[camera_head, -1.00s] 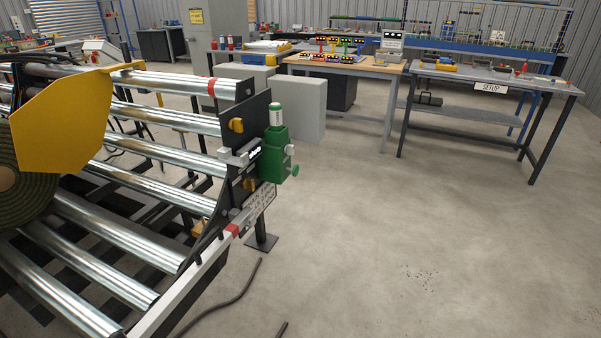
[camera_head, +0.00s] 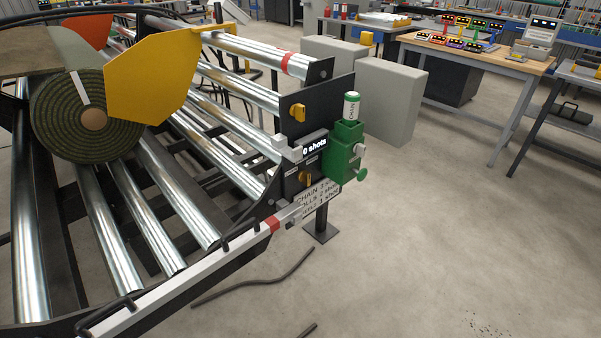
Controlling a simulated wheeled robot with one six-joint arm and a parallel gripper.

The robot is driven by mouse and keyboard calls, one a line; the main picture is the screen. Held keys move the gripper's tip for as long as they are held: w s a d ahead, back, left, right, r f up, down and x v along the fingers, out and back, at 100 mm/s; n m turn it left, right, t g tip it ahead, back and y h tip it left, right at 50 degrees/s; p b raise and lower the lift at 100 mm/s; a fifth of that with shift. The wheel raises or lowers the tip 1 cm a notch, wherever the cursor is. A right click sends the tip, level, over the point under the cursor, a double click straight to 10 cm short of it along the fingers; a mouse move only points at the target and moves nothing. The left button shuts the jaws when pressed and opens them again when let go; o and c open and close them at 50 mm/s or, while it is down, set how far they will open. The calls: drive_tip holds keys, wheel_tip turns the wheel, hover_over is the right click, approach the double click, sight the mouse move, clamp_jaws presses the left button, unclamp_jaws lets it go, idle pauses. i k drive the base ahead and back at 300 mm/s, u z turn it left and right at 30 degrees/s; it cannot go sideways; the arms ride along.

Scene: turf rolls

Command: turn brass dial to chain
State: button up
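Two small brass-yellow knobs show on the roller machine's dark end plates: an upper knob (camera_head: 299,113) and a lower knob (camera_head: 304,178) below the display. I cannot tell which one is the brass dial, and their pointer settings are too small to read. A white cartridge (camera_head: 351,106) marked "CHAIN" stands upright in a green pump body (camera_head: 345,150). The small black display (camera_head: 316,145) reads "0 shots". A white placard (camera_head: 317,198) lists CHAIN with 3 shots and further lines, partly blurred. My gripper is not in view.
Steel rollers (camera_head: 188,205) and a turf roll (camera_head: 88,115) beside a yellow plate (camera_head: 150,78) fill the left. Grey blocks (camera_head: 390,95) stand behind the pump. A dark hose (camera_head: 255,282) lies on the floor.

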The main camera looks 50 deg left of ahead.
sight(304, 175)
drive_tip(key=u, duration=0.5)
drive_tip(key=i, duration=0.65)
drive_tip(key=u, duration=1.2)
drive_tip(key=i, duration=0.35)
drive_tip(key=u, duration=0.25)
